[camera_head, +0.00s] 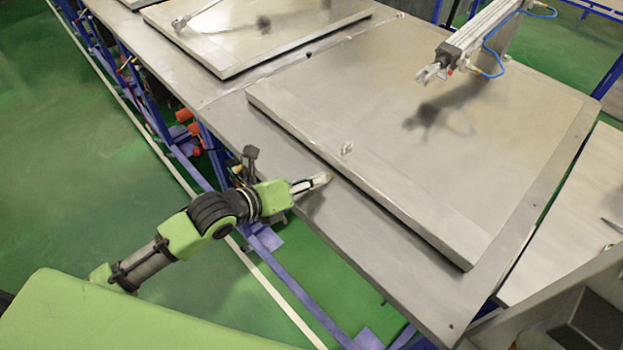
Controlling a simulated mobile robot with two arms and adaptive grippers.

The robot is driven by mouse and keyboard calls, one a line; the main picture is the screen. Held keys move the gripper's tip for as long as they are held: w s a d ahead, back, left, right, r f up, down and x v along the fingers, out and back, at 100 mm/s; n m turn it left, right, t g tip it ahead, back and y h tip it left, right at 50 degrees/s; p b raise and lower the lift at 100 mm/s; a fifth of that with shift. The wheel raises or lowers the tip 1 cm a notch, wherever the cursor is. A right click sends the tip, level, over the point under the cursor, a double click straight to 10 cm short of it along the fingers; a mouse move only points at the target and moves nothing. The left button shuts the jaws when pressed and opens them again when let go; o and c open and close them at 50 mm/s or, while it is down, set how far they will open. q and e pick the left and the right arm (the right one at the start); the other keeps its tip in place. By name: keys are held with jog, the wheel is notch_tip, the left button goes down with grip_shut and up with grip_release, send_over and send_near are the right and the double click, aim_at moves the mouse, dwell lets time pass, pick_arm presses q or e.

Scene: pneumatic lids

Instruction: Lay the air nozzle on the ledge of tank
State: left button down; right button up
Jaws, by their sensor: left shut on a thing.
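My left gripper (318,183) reaches in from the lower left and is low over the ledge of the tank (365,225), the flat metal strip in front of the raised lid. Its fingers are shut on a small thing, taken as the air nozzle. The nozzle is mostly hidden between the fingers and too small to make out. I cannot tell whether it touches the ledge. My right gripper is not in view.
A large metal lid (440,140) with a small lug (347,148) lies just beyond the gripper. A pneumatic cylinder (480,32) with blue hoses hangs over it. Another lid (250,35) is at the upper left. The ledge is clear to the lower right.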

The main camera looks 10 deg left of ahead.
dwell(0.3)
pick_arm(q)
jog(key=c, duration=1.9)
grip_release()
jog(key=shift+s, duration=0.1)
jog(key=shift+s+a+r+p, duration=0.2)
jog(key=shift+s+a+p, duration=0.1)
jog(key=shift+s+p, duration=0.1)
jog(key=p+v, duration=0.3)
jog(key=v, duration=0.3)
jog(key=shift+w, duration=0.1)
